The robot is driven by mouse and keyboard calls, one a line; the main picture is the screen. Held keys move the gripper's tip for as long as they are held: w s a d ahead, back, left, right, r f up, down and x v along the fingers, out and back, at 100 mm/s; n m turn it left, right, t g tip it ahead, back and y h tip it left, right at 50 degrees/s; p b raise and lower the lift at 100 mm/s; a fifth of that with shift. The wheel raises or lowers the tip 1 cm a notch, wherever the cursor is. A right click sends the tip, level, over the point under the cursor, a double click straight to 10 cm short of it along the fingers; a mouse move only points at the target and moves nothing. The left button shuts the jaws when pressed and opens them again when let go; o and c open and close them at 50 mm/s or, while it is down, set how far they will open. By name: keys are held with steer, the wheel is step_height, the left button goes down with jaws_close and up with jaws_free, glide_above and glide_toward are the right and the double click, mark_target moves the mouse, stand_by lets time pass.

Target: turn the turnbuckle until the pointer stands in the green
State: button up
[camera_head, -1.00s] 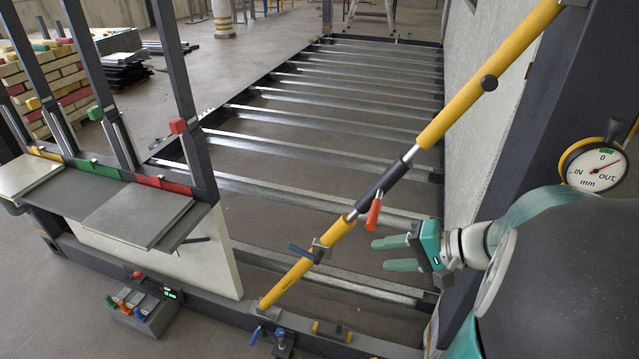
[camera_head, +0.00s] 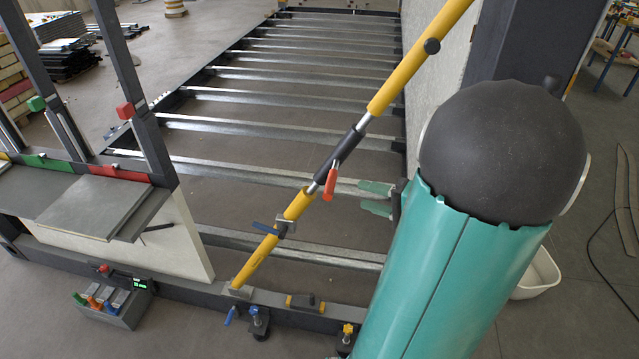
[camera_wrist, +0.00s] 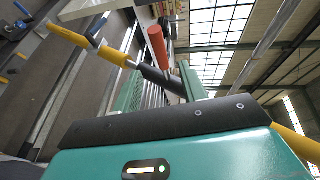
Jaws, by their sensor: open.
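The turnbuckle is a dark sleeve (camera_head: 340,155) midway along a slanted yellow brace (camera_head: 405,72), with bare rods at its ends. Its red handle (camera_head: 330,184) hangs from the sleeve's lower part. My gripper (camera_head: 364,197) is open and empty, right of the red handle, with a gap between in the head view. In the wrist view the dark sleeve (camera_wrist: 160,78) crosses between my two teal fingers, beyond them or level with them, I cannot tell which. The red handle (camera_wrist: 157,45) stands above it there. The dial with the pointer is in neither current view.
A blue-handled clamp (camera_head: 268,229) sits on the lower brace. A steel floor frame with several cross rails (camera_head: 290,130) lies behind. A grey box of coloured tools (camera_head: 110,305) sits at lower left.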

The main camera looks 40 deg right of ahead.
mark_target(333, 174)
steer(key=x, duration=1.2)
steer(key=shift+w, duration=0.2)
steer(key=shift+f, duration=0.1)
jaws_close()
